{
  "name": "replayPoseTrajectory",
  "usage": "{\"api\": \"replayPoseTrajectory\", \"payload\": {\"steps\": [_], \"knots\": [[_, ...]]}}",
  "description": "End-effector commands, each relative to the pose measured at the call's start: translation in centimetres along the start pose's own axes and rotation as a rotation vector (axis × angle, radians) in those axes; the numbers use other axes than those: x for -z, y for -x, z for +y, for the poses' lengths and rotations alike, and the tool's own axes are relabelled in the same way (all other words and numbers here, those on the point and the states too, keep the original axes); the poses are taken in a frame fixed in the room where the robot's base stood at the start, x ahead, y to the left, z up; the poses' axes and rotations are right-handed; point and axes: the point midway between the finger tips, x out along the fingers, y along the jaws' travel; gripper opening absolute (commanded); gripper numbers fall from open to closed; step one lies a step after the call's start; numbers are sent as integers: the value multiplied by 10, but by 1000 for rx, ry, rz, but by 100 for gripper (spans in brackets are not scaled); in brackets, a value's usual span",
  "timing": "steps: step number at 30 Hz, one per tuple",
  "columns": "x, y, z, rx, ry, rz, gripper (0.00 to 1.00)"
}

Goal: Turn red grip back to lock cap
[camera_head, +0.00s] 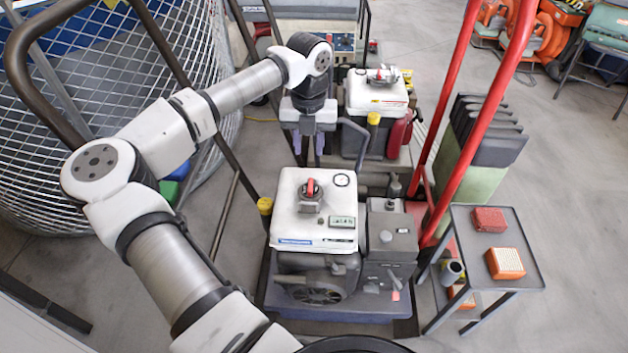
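The red grip (311,187) stands up on a metal cap (310,203) on top of the near machine's white tank (286,225). Whether the cap is locked cannot be told at this size. My gripper (308,162) points down above and behind the red grip, near the tank's back edge. Its two fingers are apart with nothing visible between them, and it appears clear of the grip.
A similar machine (375,95) stands behind. Red handlebars (478,120) rise on the right, beside a small table (515,262) holding two red-orange blocks. A wire cage (60,160) stands left.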

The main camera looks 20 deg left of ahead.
Motion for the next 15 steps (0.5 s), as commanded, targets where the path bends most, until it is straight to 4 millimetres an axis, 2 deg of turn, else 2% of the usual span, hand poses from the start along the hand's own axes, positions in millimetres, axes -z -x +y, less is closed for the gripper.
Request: {"api": "replayPoseTrajectory", "payload": {"steps": [9, 15], "knots": [[1, -67, -2, 7, -3, 2, 33], [0, -102, -3, 7, -4, 1, 33]]}}
